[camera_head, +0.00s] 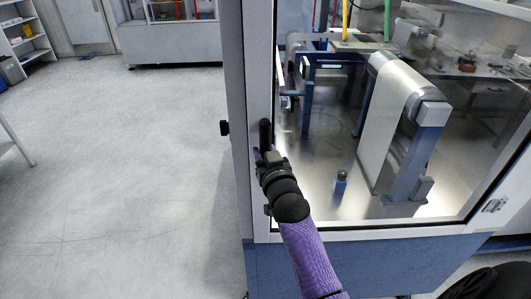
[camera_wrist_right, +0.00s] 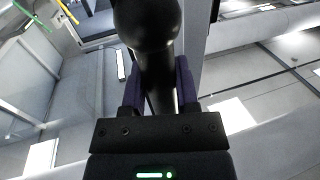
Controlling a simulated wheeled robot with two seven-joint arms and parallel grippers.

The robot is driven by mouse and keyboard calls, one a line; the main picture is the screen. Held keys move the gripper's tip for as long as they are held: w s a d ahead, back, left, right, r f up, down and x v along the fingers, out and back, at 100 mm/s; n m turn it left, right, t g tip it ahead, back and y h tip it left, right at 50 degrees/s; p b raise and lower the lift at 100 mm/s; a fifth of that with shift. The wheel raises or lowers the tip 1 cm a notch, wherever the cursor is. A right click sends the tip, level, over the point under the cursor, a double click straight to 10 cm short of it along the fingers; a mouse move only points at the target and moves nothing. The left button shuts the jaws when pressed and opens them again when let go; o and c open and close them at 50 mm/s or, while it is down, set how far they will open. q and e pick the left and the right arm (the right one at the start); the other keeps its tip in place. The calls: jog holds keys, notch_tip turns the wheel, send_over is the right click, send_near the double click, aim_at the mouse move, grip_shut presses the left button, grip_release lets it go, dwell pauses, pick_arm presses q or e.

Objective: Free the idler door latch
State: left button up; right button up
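The idler door is a clear panel in a pale grey frame (camera_head: 365,229), and it looks closed. A black upright handle (camera_head: 265,133), taken as the latch, stands on the frame's left upright. My right gripper (camera_head: 263,155) is at the handle's lower end. In the right wrist view, the handle (camera_wrist_right: 160,75) has a rounded end and stands between the two purple fingers (camera_wrist_right: 158,90), with no clear gap on either side. The handle's base is hidden. My left gripper is not in view.
Behind the panel are a web roller (camera_head: 405,80) on blue supports and a small blue bottle (camera_head: 340,183). A black fitting (camera_head: 224,128) juts from the post's left side. The pale floor (camera_head: 130,170) to the left is open, with shelves (camera_head: 25,45) far off.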

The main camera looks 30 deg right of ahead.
grip_shut()
dwell(1.0)
